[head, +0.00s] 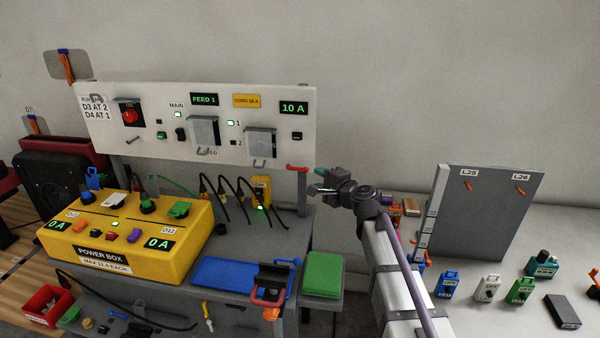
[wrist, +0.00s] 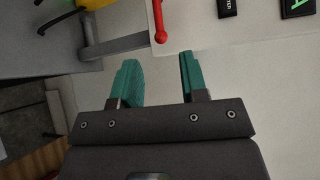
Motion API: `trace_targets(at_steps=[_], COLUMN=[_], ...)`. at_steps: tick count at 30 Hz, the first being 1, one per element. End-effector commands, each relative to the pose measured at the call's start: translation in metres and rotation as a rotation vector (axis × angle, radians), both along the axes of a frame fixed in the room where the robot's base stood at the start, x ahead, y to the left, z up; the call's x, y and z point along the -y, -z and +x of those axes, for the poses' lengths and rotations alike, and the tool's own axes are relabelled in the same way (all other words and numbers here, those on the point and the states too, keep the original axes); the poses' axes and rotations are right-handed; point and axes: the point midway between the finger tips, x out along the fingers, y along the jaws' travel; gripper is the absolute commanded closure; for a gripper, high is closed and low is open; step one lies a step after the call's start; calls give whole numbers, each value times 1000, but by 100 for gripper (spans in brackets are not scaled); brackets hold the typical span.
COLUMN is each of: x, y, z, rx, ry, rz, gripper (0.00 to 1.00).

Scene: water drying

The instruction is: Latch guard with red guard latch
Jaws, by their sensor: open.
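A red latch (head: 298,168) with a short bar shape is at the lower right edge of the white panel, by a grey post. In the wrist view the red latch (wrist: 160,36) shows as a thin rod with a round end, just beyond the fingertips and roughly centred between them. My gripper (head: 318,181) is just right of the latch, its teal fingers apart and empty. The fingers also show in the wrist view (wrist: 158,62); neither visibly touches the latch. Two grey covers, one left (head: 203,131) and one right (head: 260,143), are on the panel; I cannot tell which is the guard.
The white panel (head: 150,146) carries displays, a red button and switches. Below it stand a yellow power box (head: 190,235), black cables, a blue tray (head: 228,276) and a green block (head: 323,272). A grey board (head: 490,215) and several small coloured items are on the right table.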

Motion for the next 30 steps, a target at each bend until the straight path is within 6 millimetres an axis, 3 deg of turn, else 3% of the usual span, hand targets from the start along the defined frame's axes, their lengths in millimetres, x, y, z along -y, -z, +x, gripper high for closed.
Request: trace_targets(at_steps=[15,24,30], x=[-63,-66,-66], y=[15,15,15], z=[77,80,80], rx=[1,1,1], ry=[-4,-3,-3], rz=[-4,-4,-4], gripper=[60,61,80])
